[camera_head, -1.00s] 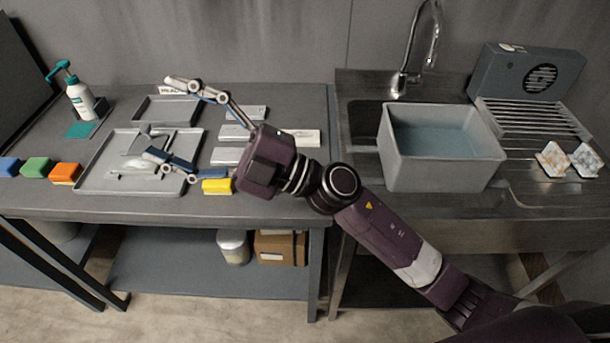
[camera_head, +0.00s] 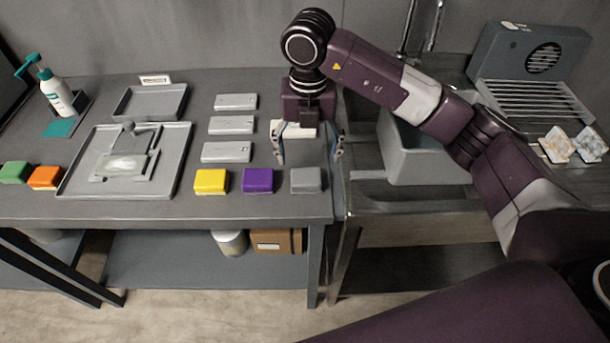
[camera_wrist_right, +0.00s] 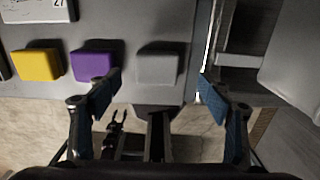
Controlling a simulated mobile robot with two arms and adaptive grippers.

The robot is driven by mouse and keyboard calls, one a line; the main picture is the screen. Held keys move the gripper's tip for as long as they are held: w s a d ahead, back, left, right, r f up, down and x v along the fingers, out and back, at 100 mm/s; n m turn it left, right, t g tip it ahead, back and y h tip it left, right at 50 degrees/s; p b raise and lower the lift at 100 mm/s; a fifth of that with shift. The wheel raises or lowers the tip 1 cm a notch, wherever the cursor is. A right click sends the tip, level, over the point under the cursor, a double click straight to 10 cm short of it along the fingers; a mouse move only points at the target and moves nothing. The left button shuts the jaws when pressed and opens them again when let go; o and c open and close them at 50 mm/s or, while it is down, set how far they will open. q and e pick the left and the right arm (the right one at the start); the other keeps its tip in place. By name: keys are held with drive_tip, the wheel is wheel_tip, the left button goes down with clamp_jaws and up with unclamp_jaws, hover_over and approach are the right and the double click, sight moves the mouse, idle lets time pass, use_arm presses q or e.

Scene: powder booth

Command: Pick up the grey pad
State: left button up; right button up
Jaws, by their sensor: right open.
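The grey pad (camera_head: 306,180) lies on the table near its front right corner, at the right end of a row with a purple pad (camera_head: 258,180) and a yellow pad (camera_head: 211,181). My right gripper (camera_head: 308,160) is open and empty, pointing down behind and above the grey pad, with its blue-padded fingers spread wide. In the right wrist view the grey pad (camera_wrist_right: 157,68) lies ahead of the open fingers (camera_wrist_right: 160,105), roughly between them and apart from both. My left gripper is not in view.
A grey tray (camera_head: 68,180) with a scraper and flat plate is at left, near orange (camera_head: 44,177) and green (camera_head: 14,172) pads. Several grey blocks (camera_head: 227,152) lie behind the yellow pad. A sink basin (camera_head: 425,165) stands right of the table edge.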

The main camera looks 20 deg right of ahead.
drive_tip(key=f+p, duration=0.1)
drive_tip(key=f, duration=0.3)
drive_tip(key=f+p, duration=0.1)
drive_tip(key=f, duration=0.1)
drive_tip(key=shift+s+a+f+p, duration=0.1)
drive_tip(key=shift+a+f+p, duration=0.15)
drive_tip(key=shift+p, duration=0.05)
drive_tip(key=shift+f, duration=0.2)
drive_tip(key=c, duration=1.2)
drive_tip(key=shift+r, duration=0.15)
wheel_tip(320, 180, up, 10)
drive_tip(key=b, duration=0.2)
drive_tip(key=shift+b, duration=0.4)
wheel_tip(320, 180, up, 10)
hover_over(306, 174)
